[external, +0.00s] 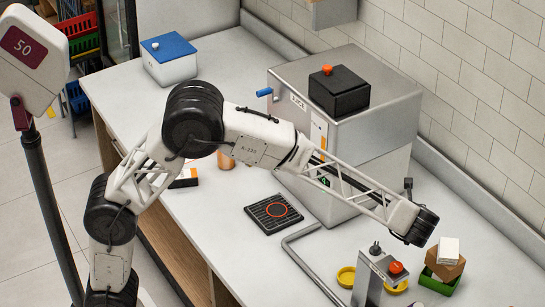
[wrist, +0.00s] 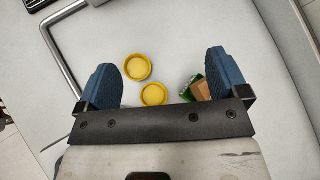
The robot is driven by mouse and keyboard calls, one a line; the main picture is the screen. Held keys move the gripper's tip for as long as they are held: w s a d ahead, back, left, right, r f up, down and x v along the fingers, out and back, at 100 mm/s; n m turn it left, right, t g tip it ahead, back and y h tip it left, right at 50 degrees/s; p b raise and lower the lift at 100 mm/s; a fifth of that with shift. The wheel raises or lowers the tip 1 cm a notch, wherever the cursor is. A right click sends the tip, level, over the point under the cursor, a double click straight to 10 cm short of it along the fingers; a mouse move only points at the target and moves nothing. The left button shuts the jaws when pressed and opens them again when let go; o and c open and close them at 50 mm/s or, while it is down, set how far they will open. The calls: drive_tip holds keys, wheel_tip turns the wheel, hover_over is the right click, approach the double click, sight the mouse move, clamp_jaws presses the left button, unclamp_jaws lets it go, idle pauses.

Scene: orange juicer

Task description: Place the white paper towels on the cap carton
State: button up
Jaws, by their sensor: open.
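A small white block (external: 448,250), which looks like the white paper towels, sits on top of a brown carton (external: 446,268) at the right. I cannot tell for sure that this carton is the cap carton. The carton sits tilted in a green crate (external: 432,282); crate (wrist: 187,92) and carton (wrist: 203,90) show partly behind the right finger in the wrist view. My gripper (wrist: 165,78) is open and empty, its blue fingers wide apart above the counter. In the external view its end is up and left of the white block, with the fingers hidden.
Two yellow round lids (wrist: 138,67) (wrist: 153,94) lie on the counter between the fingers' view. A bent metal rail (external: 300,240) and a post with a red button (external: 396,268) stand nearby. A large steel machine (external: 385,110) stands behind.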

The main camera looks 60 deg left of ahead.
drive_tip(key=s+a+r+n+g+h, duration=0.1)
drive_tip(key=s+a+r+n, duration=0.25)
drive_tip(key=s+a, duration=0.45)
drive_tip(key=s+a+r+n+g+h, duration=0.2)
drive_tip(key=s+a+r+n, duration=0.15)
drive_tip(key=s+a, duration=0.35)
drive_tip(key=s+a+r+n+g+h, duration=0.15)
drive_tip(key=s+a+n, duration=0.25)
drive_tip(key=s+a, duration=0.4)
drive_tip(key=s+a+n+h, duration=0.1)
drive_tip(key=s+a+n, duration=0.1)
drive_tip(key=s, duration=0.6)
drive_tip(key=s+a+f+n+h, duration=0.1)
drive_tip(key=s+n, duration=0.3)
drive_tip(key=s, duration=0.5)
drive_tip(key=s+a+f+n+t+h, duration=0.1)
drive_tip(key=s+a+n, duration=0.3)
drive_tip(key=s, duration=0.4)
drive_tip(key=shift+s+f+h, duration=0.25)
drive_tip(key=shift+s+h, duration=0.15)
drive_tip(key=shift+h, duration=0.45)
